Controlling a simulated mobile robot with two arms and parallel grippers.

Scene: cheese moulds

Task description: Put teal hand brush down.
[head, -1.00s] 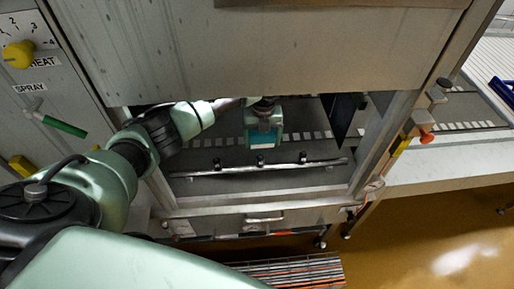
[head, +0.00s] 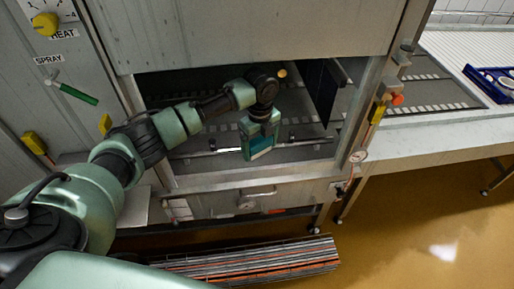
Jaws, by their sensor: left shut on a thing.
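My left arm reaches from the left into the opening of the metal washing cabinet (head: 215,188). My left gripper (head: 260,132) points down inside the opening and is shut on the teal hand brush (head: 261,147). Only a small teal part of the brush shows below the gripper. The brush is in front of the thin spray bar (head: 205,153) in the picture; I cannot tell whether it touches anything below. My right gripper is not in view.
The raised metal door (head: 240,35) hangs over the opening. A dark flap (head: 327,92) hangs at the opening's right. A conveyor table (head: 450,120) with a blue item (head: 490,82) is at right. A striped grating (head: 250,263) lies on the floor in front.

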